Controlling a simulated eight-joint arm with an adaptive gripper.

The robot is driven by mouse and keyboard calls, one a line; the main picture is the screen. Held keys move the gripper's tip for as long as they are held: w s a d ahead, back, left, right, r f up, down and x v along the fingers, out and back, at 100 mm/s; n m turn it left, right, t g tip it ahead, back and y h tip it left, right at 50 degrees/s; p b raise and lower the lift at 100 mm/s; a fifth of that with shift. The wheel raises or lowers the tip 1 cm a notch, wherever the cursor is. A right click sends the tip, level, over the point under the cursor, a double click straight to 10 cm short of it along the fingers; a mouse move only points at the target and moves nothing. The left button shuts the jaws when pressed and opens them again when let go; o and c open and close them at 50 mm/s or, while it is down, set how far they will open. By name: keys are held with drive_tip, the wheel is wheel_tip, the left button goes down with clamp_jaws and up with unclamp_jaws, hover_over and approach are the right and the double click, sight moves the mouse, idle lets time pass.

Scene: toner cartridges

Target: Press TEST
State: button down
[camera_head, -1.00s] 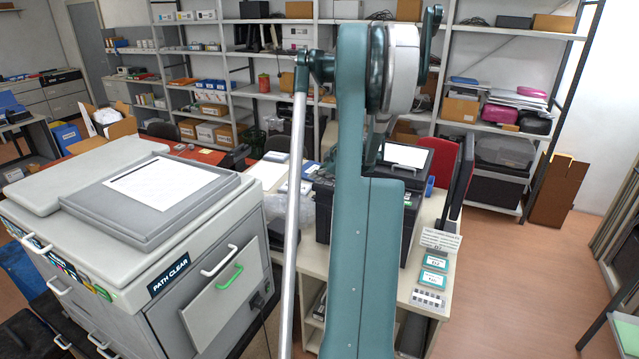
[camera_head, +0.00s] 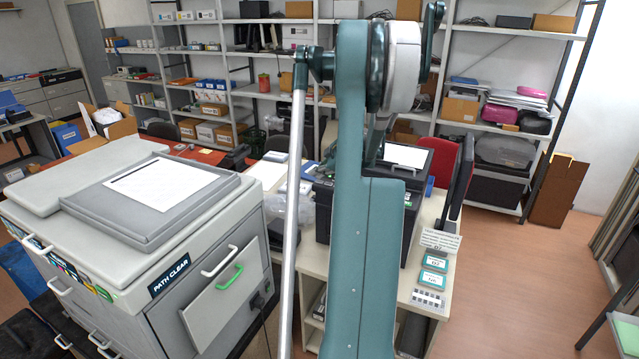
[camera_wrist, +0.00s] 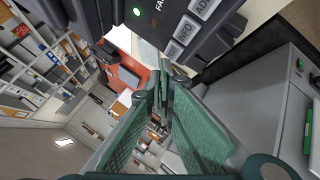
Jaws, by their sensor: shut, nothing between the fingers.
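In the wrist view, a dark control panel (camera_wrist: 160,22) fills the top. In the head view my gripper is hidden behind my arm. A dark printer (camera_head: 410,187) stands on the desk, partly covered by my arm.
A large grey copier (camera_head: 200,245) with a PATH CLEAR sign (camera_head: 169,273) stands at the left. The desk carries small teal-edged boxes (camera_head: 433,270) and a dark monitor (camera_head: 459,190). Shelves (camera_head: 500,130) line the back. The floor (camera_head: 540,280) at right is clear.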

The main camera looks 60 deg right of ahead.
drive_tip(key=shift+r, duration=0.2)
drive_tip(key=shift+r+p, duration=0.85)
drive_tip(key=shift+r, duration=1.5)
